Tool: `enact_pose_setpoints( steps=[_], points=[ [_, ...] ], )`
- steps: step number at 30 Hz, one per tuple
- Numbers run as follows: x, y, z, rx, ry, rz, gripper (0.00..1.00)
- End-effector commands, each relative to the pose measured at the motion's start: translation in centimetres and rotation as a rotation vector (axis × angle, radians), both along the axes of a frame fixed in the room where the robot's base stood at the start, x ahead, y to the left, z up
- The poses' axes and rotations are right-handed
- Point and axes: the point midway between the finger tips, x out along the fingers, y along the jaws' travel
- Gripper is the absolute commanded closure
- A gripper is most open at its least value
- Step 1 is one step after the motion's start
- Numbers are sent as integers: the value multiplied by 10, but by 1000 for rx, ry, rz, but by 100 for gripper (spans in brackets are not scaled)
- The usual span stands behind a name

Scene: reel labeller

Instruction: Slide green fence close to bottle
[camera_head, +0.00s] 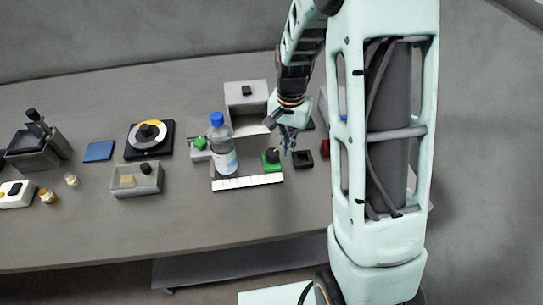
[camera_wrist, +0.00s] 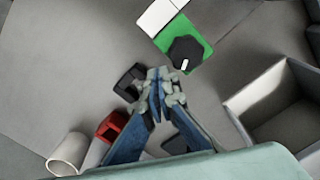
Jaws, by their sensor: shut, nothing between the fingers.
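The green fence (camera_head: 271,165) is a small green block with a black knob (camera_wrist: 187,51) on top. It sits at the right end of a white ruled strip (camera_head: 247,183); its green plate also shows in the wrist view (camera_wrist: 203,38). A clear bottle (camera_head: 222,158) with a blue cap and a pale label stands upright left of the fence, with a gap between them. The bottle is not seen in the wrist view. My gripper (camera_head: 287,152) is shut and empty, just right of the fence; in the wrist view its tips (camera_wrist: 160,78) are below the knob, appearing apart from it.
A black open square piece (camera_head: 303,159) lies right of the fence, close to my gripper. A grey open box (camera_head: 245,94) stands behind. A green knob on a grey block (camera_head: 199,146) is left of the bottle. A red part (camera_wrist: 111,126) and a white cylinder (camera_wrist: 67,153) lie nearby.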

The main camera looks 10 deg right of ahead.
Motion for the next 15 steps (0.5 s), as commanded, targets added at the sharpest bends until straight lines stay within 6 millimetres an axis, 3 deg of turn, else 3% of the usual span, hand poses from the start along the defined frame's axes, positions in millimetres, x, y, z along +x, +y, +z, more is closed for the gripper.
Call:
enact_pose_setpoints(
  steps=[15],
  points=[
    [0, 0, -17, 0, 1, 0, 100]
  ],
)
